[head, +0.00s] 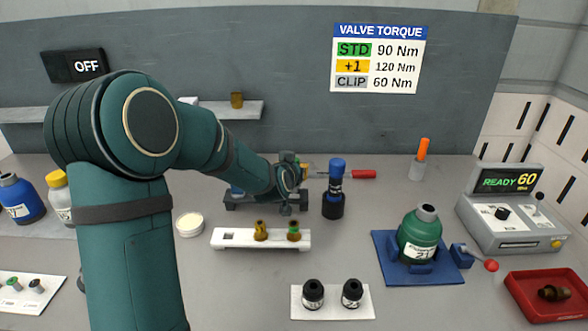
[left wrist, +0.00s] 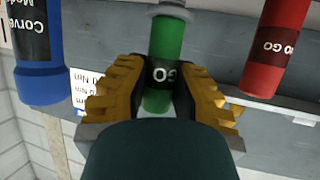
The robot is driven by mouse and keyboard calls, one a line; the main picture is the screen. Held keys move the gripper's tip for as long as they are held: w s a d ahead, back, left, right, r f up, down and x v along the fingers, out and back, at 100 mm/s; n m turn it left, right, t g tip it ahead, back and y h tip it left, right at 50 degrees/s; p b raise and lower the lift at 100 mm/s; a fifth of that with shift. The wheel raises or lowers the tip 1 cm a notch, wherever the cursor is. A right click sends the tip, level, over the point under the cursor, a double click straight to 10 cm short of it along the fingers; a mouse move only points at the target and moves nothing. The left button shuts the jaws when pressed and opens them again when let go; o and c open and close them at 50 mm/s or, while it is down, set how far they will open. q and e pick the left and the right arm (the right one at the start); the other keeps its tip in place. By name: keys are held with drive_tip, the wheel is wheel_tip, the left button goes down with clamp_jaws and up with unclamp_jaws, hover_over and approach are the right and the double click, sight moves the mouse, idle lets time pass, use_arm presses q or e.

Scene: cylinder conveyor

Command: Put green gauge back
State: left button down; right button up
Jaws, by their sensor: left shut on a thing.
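The green gauge is a green cylinder (left wrist: 165,40) with a black GO label in the left wrist view. My left gripper (left wrist: 165,85) is shut on it, with yellow finger pads on both sides. A grey end piece shows at the top edge of that view. In the head view my left gripper (head: 290,176) is at a low dark rack (head: 258,202) behind the white tray. The gauge is hard to make out there, and I cannot tell whether it touches the rack. A red NO GO gauge (left wrist: 269,45) is beside it in the wrist view.
A blue-topped driver (head: 335,190) stands close right of the gripper; a red handle (head: 362,174) lies behind it. The white tray (head: 220,240) holds two brass parts. A green bottle (head: 420,236) sits on a blue base. The table between the driver and bottle is clear.

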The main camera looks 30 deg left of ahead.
use_arm(q)
drive_tip(key=shift+f+b, duration=0.8)
drive_tip(key=shift+f, duration=0.1)
drive_tip(key=shift+f+b, duration=0.35)
drive_tip(key=shift+f, duration=0.4)
drive_tip(key=c, duration=0.8)
unclamp_jaws()
drive_tip(key=shift+c, duration=0.2)
drive_tip(key=shift+r+p, duration=2.35)
drive_tip(key=shift+r, duration=0.65)
